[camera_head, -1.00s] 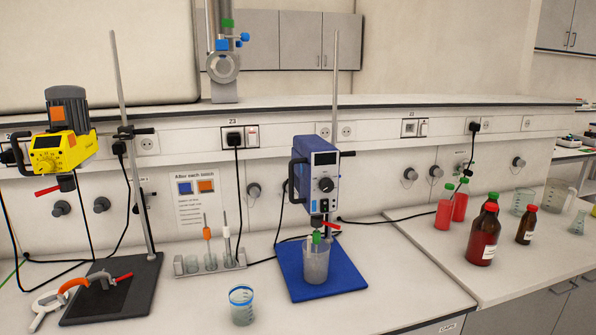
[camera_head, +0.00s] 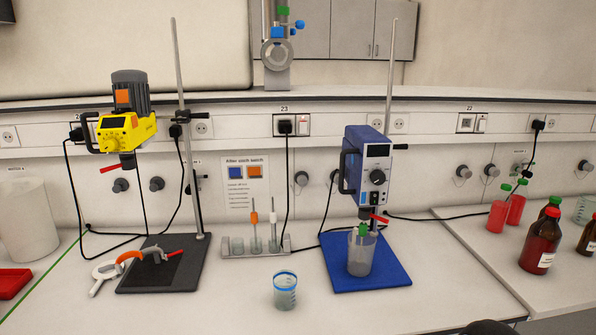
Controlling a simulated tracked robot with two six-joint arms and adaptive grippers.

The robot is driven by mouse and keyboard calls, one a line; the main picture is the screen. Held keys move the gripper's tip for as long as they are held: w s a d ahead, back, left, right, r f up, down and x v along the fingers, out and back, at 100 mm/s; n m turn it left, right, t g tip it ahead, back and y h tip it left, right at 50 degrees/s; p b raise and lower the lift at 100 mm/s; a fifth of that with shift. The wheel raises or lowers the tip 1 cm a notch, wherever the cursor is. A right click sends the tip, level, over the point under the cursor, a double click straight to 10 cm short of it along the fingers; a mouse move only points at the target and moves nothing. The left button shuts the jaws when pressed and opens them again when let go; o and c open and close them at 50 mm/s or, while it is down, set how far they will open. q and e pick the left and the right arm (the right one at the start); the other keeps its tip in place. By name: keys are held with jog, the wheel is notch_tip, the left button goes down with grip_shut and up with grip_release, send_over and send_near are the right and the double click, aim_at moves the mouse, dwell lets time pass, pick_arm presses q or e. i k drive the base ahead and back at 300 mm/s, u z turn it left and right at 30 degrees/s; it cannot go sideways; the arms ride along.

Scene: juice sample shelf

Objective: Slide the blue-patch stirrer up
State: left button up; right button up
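The blue-and-white stirrer (camera_head: 376,182) is clamped on an upright rod at centre right, above a blue base plate (camera_head: 395,272). A yellow stirrer (camera_head: 125,130) with an orange patch hangs on another rod at left. Neither gripper shows clearly; a dark part at the bottom edge, perhaps of my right arm, shows no fingers.
An orange-and-grey clamp (camera_head: 135,264) lies over the black plate (camera_head: 152,279). Brown bottles (camera_head: 540,243) stand at right. Cables hang behind.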

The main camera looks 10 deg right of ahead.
aim_at(379, 161)
jog(key=u, duration=0.1)
jog(key=k, duration=1)
jog(key=z, duration=0.75)
jog(key=i, duration=1)
